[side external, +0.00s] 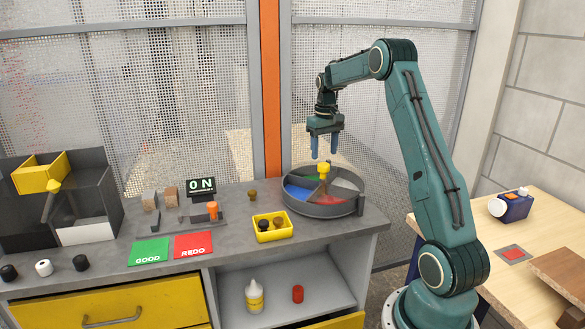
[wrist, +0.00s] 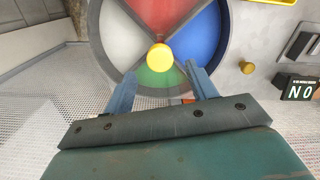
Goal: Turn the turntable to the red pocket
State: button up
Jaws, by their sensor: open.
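The turntable (side external: 337,208) is a round grey tray with coloured pockets, at the right end of the grey bench. In the side view its red pocket (side external: 331,199) faces the front, with green, white and blue around it. In the wrist view the red pocket (wrist: 153,12) is at the top, green (wrist: 155,77) at the bottom, white at left, blue at right. A yellow knob (side external: 324,169) stands at its centre; it also shows in the wrist view (wrist: 160,57). My gripper (side external: 324,157) is open and empty above the turntable, its blue fingers apart, below the knob in the wrist view (wrist: 162,82).
A yellow tray (side external: 274,236) with round pieces stands left of the turntable. Green GOOD (side external: 149,251) and red REDO (side external: 193,245) mats lie farther left, near a small display (side external: 201,187). A mesh fence (side external: 210,90) is behind the bench. A wooden table (side external: 535,230) is at right.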

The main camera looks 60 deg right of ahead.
aim_at(324, 164)
jog(key=shift+f, duration=2.35)
grip_shut()
